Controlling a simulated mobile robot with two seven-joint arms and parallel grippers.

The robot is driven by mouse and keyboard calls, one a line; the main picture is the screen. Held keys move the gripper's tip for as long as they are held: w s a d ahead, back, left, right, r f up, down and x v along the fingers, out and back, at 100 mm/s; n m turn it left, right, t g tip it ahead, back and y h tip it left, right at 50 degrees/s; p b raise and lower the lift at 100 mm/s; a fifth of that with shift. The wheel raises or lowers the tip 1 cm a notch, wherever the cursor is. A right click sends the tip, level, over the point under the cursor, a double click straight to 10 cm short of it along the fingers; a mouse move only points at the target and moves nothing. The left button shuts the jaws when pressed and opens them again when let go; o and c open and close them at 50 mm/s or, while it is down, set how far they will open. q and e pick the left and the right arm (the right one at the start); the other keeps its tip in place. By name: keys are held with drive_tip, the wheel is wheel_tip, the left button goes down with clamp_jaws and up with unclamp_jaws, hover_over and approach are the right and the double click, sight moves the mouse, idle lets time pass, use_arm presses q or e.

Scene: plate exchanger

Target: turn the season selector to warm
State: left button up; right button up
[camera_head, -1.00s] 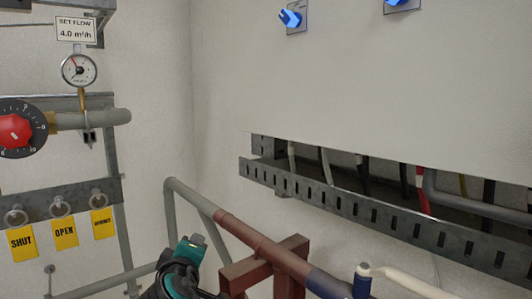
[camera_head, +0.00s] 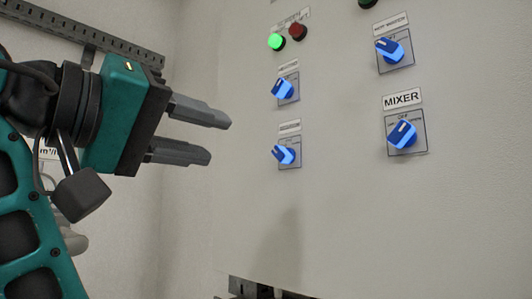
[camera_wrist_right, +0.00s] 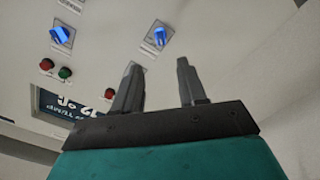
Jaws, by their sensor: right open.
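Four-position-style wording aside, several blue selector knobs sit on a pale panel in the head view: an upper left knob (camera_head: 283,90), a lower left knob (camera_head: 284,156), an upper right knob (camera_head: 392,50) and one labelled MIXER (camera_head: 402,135). The other labels are too small to read, so I cannot tell which is the season selector. In the right wrist view, my gripper (camera_wrist_right: 158,64) is open below two blue knobs (camera_wrist_right: 159,36).
A lit green lamp (camera_head: 276,41) and a dark red lamp (camera_head: 298,31) sit above the left knobs. A slotted metal rail (camera_head: 110,35) runs at the upper left. The wrist view shows a dark display (camera_wrist_right: 72,103). The panel's lower middle is bare.

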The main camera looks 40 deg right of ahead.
sight(277, 153)
drive_tip(key=d, duration=0.8)
drive_tip(key=w+d+p, duration=0.1)
drive_tip(key=d, duration=0.3)
drive_tip(key=shift+d, duration=0.1)
drive_tip(key=shift+c, duration=0.3)
clamp_jaws()
